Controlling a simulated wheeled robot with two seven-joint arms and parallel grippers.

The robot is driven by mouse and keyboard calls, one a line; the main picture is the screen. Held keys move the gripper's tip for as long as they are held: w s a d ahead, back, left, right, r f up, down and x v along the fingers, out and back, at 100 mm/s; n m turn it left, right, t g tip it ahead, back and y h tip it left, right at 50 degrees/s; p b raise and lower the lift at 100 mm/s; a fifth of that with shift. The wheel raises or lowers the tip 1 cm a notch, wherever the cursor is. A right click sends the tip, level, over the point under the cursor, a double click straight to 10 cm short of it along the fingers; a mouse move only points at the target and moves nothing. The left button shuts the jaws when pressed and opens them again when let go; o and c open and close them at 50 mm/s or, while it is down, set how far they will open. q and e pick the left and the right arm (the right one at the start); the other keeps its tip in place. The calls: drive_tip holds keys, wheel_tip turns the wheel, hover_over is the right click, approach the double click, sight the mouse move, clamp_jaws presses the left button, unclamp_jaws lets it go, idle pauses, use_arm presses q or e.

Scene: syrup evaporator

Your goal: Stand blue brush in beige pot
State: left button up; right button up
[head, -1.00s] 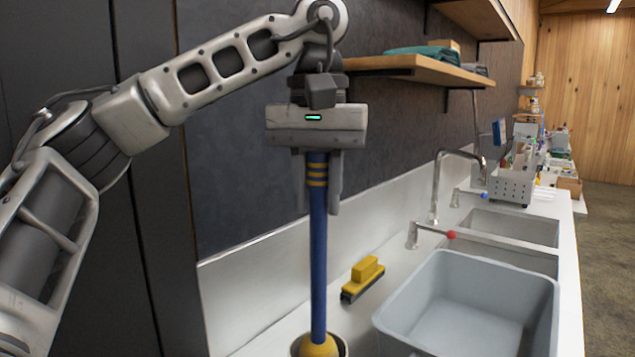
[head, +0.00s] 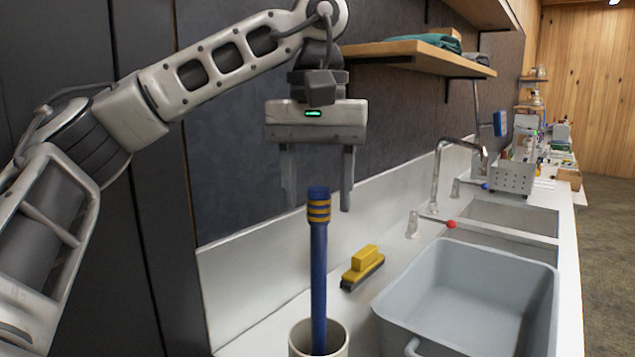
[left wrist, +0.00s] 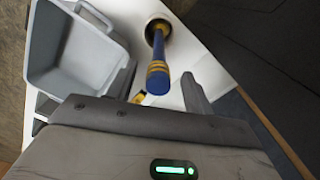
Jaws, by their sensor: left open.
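The blue brush (head: 319,270) has a long blue handle with yellow bands near its top. It stands nearly upright with its lower end inside the beige pot (head: 341,341) at the bottom of the head view. The brush head is hidden inside the pot. The brush (left wrist: 158,65) and the pot's rim (left wrist: 148,22) also show in the left wrist view. My left gripper (head: 317,205) is open and empty, just above the top of the handle, fingers pointing down. My right gripper is not in view.
A grey basin (head: 470,290) stands right of the pot. A yellow scrub brush (head: 363,264) lies on the counter behind. A tap (head: 437,190), a red-tipped lever (head: 440,222) and a perforated caddy (head: 512,178) stand further back. A wooden shelf (head: 410,55) juts from the wall.

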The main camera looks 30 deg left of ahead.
use_arm(q)
drive_tip(key=shift+r, duration=0.35)
wheel_tip(320, 180, up, 15)
drive_tip(key=p, duration=0.5)
drive_tip(key=shift+r, duration=0.15)
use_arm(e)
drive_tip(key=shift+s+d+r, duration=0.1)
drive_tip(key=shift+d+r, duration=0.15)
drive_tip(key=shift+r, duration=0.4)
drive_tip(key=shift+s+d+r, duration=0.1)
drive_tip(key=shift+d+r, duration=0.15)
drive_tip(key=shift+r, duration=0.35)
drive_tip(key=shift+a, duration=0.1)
